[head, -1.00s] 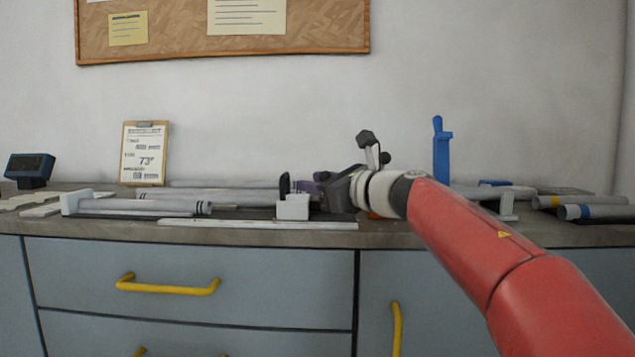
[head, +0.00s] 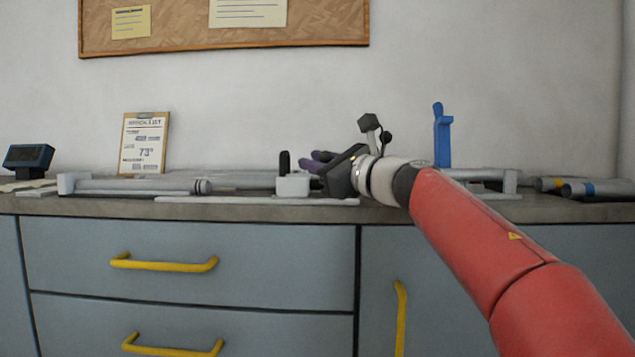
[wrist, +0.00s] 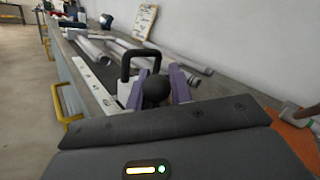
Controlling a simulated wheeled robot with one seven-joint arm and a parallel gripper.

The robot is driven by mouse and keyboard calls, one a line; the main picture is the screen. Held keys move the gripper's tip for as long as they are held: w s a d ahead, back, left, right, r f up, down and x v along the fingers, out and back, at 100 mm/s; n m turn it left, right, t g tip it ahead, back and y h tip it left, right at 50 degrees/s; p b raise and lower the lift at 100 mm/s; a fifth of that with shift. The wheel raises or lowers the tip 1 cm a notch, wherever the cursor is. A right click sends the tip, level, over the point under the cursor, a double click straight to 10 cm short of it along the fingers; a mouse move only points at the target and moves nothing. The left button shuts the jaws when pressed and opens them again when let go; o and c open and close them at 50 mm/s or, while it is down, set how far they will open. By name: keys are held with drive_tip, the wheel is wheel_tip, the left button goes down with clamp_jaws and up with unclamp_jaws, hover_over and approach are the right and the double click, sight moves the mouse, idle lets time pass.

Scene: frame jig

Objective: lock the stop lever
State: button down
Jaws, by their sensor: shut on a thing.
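The stop is a white block (head: 293,185) on the front of the bench, with an upright black handle (head: 284,162) at its left. In the wrist view the handle (wrist: 126,66) is a black loop beside the white block (wrist: 125,92). A round black knob (wrist: 156,90) sits between my purple fingers. My gripper (head: 318,164) reaches in from the right beside the block. In the wrist view my gripper (wrist: 155,84) is shut on the black knob, a finger on each side. The fingertips are partly hidden by the knob.
A pale rail (head: 255,201) runs along the bench's front edge. Grey tubes (head: 140,186) lie to the left. A blue upright clamp (head: 442,135) and more tubes (head: 595,188) are at the right. A clipboard (head: 144,143) leans on the wall.

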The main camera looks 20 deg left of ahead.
idle(0.3)
drive_tip(key=c, duration=1.5)
unclamp_jaws()
drive_tip(key=shift+s+d+f, duration=0.1)
drive_tip(key=b+v, duration=0.2)
drive_tip(key=v, duration=0.4)
drive_tip(key=shift+d+f, duration=0.15)
drive_tip(key=shift+s+d, duration=0.35)
drive_tip(key=shift+d, duration=0.2)
